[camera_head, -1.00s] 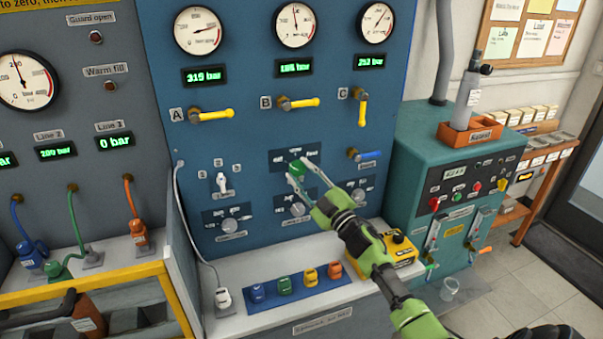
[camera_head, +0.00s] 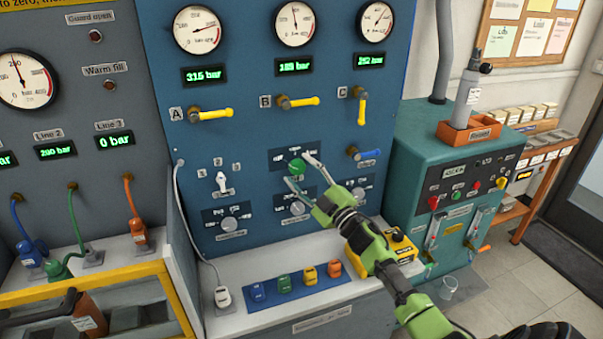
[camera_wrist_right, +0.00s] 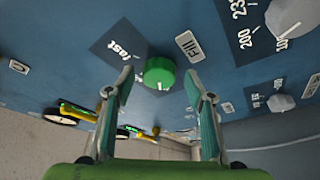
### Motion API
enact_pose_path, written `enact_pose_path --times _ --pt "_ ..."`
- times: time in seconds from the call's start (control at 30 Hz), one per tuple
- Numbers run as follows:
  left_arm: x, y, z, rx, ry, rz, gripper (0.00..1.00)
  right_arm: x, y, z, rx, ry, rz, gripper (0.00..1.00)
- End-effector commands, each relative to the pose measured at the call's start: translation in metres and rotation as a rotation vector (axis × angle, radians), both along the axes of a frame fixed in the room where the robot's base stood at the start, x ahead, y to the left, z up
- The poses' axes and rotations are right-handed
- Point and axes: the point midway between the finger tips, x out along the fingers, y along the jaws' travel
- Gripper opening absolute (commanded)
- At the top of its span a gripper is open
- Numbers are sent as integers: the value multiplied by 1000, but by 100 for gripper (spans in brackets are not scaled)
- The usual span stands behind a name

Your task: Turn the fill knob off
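The fill knob (camera_head: 296,167) is a round green knob on the blue panel, in the middle column below the lever marked B. In the right wrist view the green knob (camera_wrist_right: 159,73) has a white mark on its lower part. A "Fill" label (camera_wrist_right: 190,46) and a dark plate reading "fast" (camera_wrist_right: 118,50) are beside it. My right gripper (camera_head: 299,170) is open, with its fingertips on either side of the knob. The right wrist view shows gaps between both fingers (camera_wrist_right: 159,80) and the knob.
Grey dials (camera_head: 297,208) sit just below the knob. Yellow levers (camera_head: 300,102) and gauges are above. A blue-handled valve (camera_head: 368,154) is to the right. Several coloured blocks stand on a blue strip (camera_head: 325,283) on the white ledge below. A teal cabinet (camera_head: 405,150) stands at the right.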

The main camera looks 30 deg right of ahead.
Motion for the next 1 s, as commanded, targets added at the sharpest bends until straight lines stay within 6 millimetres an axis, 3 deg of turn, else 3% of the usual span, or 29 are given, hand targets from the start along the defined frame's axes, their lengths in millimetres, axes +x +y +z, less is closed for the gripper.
enact_pose_path --times 0.27,0.8,1.0 --pt "-1 3 0 3 1 0 49 -6 -1 -1 2 -1 0 49" --pt "0 1 0 1 0 0 49 -96 -7 -25 1 2 -1 49" --pt "0 0 0 0 0 0 49 -114 -8 -29 0 0 0 49"
